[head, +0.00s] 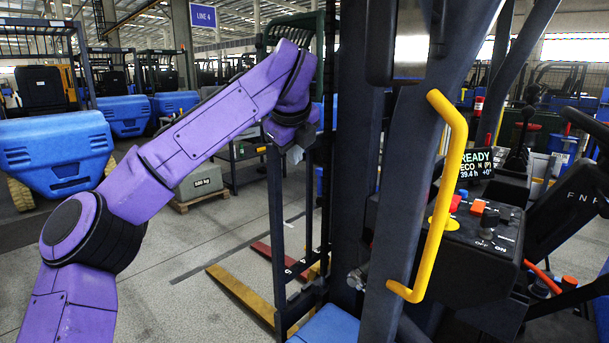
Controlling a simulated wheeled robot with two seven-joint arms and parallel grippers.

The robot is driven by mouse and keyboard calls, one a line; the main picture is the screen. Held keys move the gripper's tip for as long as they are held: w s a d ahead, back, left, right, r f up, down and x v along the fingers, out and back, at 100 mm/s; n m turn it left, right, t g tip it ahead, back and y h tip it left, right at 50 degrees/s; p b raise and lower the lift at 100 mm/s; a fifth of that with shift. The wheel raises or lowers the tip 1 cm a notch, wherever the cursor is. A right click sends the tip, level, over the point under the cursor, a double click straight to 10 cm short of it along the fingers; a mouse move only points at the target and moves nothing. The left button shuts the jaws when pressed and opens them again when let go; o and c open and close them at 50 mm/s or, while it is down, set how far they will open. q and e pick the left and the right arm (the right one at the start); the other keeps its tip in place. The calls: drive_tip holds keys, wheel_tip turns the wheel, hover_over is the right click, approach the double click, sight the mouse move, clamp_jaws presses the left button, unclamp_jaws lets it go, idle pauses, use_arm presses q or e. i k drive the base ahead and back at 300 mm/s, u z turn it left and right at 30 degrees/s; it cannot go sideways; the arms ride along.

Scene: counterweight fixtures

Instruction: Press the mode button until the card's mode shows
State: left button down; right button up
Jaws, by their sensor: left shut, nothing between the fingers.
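The display (471,176) sits at the right on the forklift's console and reads READY, ECO, N (P), 39.4 h and +0°. Below it the dark control panel (478,238) carries red-orange buttons (478,207), dark knobs and an OFF/ON switch. I cannot tell which control is the mode button. No mode card can be made out. My left gripper (294,156) is shut and empty, pointing down at the end of the purple arm. It is left of the forklift's dark posts, well apart from the panel. My right gripper is not in view.
A yellow grab handle (455,150) and a dark slanted post (400,200) stand between my left gripper and the panel. Forks (240,296) lie low in the middle. A grey 500 kg weight (198,184) rests on a pallet. Blue forklifts (58,152) line the left. Some floor is open.

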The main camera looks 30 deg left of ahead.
sight(463, 193)
drive_tip(key=k, duration=0.65)
drive_tip(key=u, duration=0.15)
drive_tip(key=i, duration=1.1)
drive_tip(key=z, duration=0.8)
drive_tip(key=i, duration=0.3)
drive_tip(key=z, duration=0.35)
